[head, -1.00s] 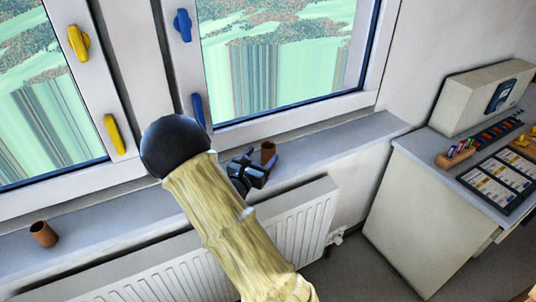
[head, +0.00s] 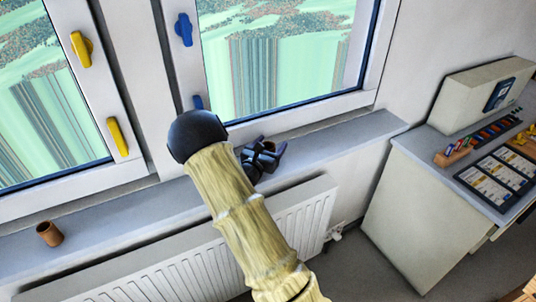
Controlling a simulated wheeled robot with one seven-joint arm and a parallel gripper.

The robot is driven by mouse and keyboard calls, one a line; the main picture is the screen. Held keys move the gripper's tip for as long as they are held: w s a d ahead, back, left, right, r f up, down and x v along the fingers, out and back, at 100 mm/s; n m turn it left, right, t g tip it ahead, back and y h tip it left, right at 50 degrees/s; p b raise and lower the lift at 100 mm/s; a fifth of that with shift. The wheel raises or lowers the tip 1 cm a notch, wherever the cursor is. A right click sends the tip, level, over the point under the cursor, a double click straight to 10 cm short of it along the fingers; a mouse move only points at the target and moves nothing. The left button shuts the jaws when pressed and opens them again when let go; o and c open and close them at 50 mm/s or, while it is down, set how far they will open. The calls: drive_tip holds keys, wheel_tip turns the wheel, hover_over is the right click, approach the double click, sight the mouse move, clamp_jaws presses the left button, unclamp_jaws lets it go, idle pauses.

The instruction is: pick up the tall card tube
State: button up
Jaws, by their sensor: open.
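Two brown card tubes stand on the window sill. One card tube (head: 49,233) is at the far left of the head view, upright, with its dark open top showing. The other card tube (head: 268,146) is by my gripper (head: 271,151), near the right part of the sill. Only a small brown bit of it shows; the dark fingers cover the rest. My gripper is open, with its fingers at this tube. I cannot tell whether they touch it, or which tube is taller.
The window frame with yellow and blue handles rises behind the sill (head: 345,137). A white radiator (head: 300,225) is below. At right, a cabinet (head: 405,215) carries a beige box (head: 480,95), a rack of coloured items and a dark tray of cards. The sill between the tubes is clear.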

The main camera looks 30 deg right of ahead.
idle(0.4)
drive_tip(key=c, duration=1.1)
drive_tip(key=shift+o, duration=0.2)
drive_tip(key=shift+r, duration=0.1)
wheel_tip(320, 180, up, 10)
drive_tip(key=b, duration=0.1)
drive_tip(key=shift+b, duration=0.3)
